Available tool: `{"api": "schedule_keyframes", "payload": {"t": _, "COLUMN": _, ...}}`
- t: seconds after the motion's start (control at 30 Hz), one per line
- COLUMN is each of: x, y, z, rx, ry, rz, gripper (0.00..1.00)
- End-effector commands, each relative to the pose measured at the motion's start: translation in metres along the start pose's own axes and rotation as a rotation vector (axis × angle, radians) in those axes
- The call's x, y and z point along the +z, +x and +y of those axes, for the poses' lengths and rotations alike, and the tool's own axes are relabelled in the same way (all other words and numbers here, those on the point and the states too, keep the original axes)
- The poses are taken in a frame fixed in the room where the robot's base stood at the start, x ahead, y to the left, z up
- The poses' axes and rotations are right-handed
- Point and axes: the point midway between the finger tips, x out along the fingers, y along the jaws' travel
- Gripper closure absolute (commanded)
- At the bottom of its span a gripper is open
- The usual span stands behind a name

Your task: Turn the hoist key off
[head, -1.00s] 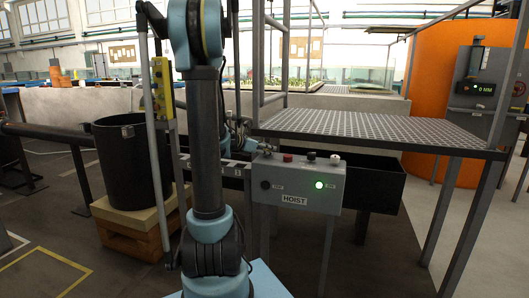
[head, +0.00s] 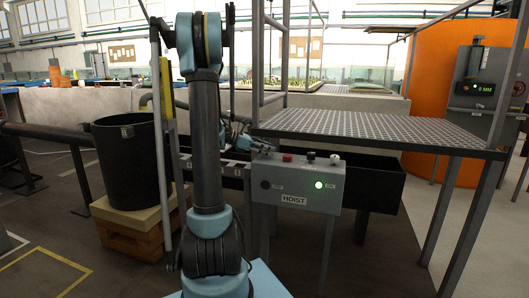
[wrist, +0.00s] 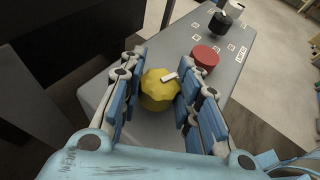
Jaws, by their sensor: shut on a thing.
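The grey hoist box (head: 298,184) stands in the middle of the head view, with a HOIST label, a lit green lamp (head: 319,185) and a dark lamp (head: 265,184) on its front. In the wrist view, a yellow scalloped knob (wrist: 158,95) with a white bar on its top sits at the near end of the box's top face. My gripper (wrist: 160,92) has its blue-padded fingers shut on either side of this knob. The knob's lower part is partly hidden. In the head view the knob cannot be made out behind my arm's end.
Beyond the yellow knob on the box top are a red button (wrist: 205,57), a black knob (wrist: 220,22) and a white-topped part (wrist: 233,8). A grated platform (head: 390,132) overhangs to the right. A black bin (head: 130,165) stands on wooden blocks at left.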

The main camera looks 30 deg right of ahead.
Motion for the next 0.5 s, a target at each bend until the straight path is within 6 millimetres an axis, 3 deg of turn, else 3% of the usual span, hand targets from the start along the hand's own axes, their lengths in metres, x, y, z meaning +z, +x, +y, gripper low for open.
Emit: {"api": "schedule_keyframes", "payload": {"t": 0.5, "x": 0.0009, "y": 0.0, "z": 0.002, "rx": -0.227, "ry": 0.095, "rz": -0.002, "gripper": 0.93}}
